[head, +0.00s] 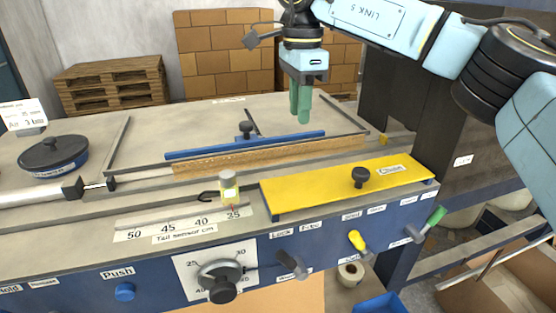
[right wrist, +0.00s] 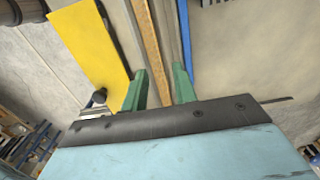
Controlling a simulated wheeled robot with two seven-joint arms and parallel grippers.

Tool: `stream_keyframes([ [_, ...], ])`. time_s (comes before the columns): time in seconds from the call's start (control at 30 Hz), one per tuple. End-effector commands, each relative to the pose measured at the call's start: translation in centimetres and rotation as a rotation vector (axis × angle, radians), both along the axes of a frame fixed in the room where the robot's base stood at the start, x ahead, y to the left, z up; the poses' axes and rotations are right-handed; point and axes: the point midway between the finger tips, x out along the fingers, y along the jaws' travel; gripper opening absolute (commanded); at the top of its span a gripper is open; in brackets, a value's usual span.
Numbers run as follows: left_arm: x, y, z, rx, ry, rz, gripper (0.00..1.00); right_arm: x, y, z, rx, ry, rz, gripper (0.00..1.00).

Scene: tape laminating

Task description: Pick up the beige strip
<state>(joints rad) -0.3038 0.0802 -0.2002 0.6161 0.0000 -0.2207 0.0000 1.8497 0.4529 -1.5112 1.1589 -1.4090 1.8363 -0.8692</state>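The beige strip (head: 268,155) is a long, thin tan bar. It lies along the machine top in the head view, between the blue bar (head: 245,145) behind it and the yellow plate (head: 345,185) in front. In the right wrist view the strip (right wrist: 151,45) runs away from me, in line with the space between the fingers. My right gripper (head: 300,118) has green fingers pointing down, above and behind the strip's right part. My left gripper is not in view.
A small clear-and-yellow sensor (head: 229,188) is at the front. A round black lid (head: 53,155) sits at left. The grey surface behind the blue bar is mostly clear.

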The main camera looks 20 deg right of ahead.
Motion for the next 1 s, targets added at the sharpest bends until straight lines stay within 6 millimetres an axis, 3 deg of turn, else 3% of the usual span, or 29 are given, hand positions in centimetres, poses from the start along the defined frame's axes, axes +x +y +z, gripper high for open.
stream_keyframes([
  [0.27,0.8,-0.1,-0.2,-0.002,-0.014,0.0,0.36,0.0,-0.1,-2.4,-0.001,0.001,0.0,0.28],
  [0.53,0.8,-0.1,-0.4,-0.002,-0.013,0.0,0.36,-0.2,0.0,-6.2,0.001,0.001,0.0,0.28],
  [0.83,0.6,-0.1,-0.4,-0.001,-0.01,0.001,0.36,-0.2,0.0,-6.9,0.001,0.0,0.001,0.28],
  [1.0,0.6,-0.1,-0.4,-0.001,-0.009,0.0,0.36,-0.2,0.0,-6.9,0.001,0.0,0.001,0.09],
])
